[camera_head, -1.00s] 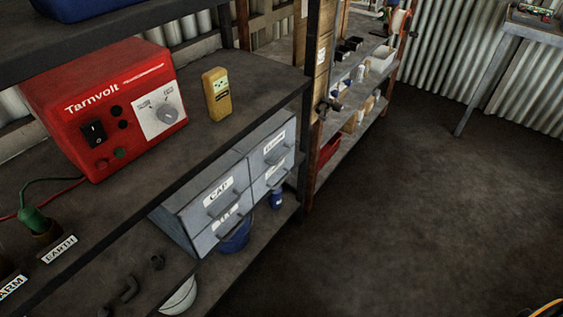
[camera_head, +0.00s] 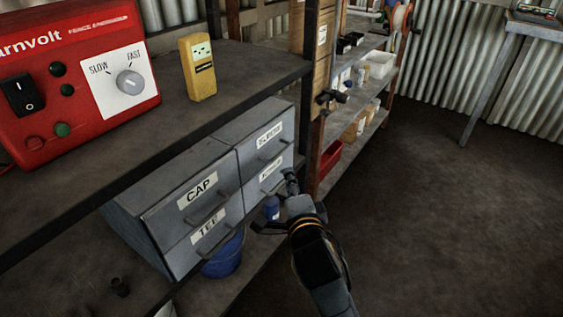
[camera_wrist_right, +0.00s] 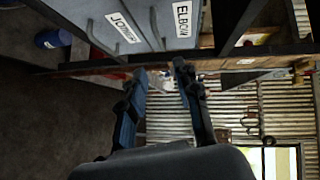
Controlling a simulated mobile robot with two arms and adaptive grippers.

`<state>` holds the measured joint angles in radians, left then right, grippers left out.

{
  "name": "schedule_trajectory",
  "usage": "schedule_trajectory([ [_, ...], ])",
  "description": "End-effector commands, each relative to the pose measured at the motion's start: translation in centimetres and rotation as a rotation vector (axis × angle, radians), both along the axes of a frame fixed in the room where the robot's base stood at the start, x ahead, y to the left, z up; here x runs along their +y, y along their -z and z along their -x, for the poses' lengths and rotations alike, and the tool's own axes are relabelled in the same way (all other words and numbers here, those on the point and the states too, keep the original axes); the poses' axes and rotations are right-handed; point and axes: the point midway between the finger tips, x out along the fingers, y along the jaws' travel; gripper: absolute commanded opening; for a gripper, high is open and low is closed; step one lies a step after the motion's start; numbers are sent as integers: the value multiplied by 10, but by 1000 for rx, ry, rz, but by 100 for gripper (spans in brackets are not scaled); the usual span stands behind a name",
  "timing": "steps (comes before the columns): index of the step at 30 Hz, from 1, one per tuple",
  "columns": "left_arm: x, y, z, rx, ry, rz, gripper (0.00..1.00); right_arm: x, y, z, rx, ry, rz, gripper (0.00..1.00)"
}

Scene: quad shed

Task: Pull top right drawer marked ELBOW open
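The grey drawer unit stands under the shelf, and its visible drawers look shut. The ELBOW drawer (camera_head: 262,140) is the top right one; its label (camera_wrist_right: 184,20) and curved handle (camera_wrist_right: 155,29) also show in the right wrist view. The JOINER drawer (camera_head: 270,178) lies below it and is partly covered by my gripper. My right gripper (camera_head: 275,202) is open and empty, in front of and below the ELBOW drawer. In the right wrist view its fingers (camera_wrist_right: 160,70) are spread, apart from the handle. My left gripper is not in view.
The CAP drawer (camera_head: 190,195) and TEE drawer (camera_head: 207,240) are on the left. A red Tarnvolt box (camera_head: 70,85) and a yellow meter (camera_head: 199,68) sit on the shelf above. Floor (camera_head: 430,230) at right is clear.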

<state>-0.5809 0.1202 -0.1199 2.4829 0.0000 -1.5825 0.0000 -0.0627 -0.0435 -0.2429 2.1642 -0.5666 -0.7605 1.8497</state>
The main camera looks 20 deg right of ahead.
Motion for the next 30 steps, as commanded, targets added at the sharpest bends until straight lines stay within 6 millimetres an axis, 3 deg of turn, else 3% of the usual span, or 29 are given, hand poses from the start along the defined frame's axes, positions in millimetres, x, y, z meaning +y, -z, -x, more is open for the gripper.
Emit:
schedule_trajectory([
  [18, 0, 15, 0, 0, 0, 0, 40, -15, 17, -113, 1, -2, 4, 32],
  [24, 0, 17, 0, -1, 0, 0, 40, -17, 19, -127, 1, -2, 4, 32],
  [30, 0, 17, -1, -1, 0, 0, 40, -17, 19, -129, 2, -2, 3, 32],
])
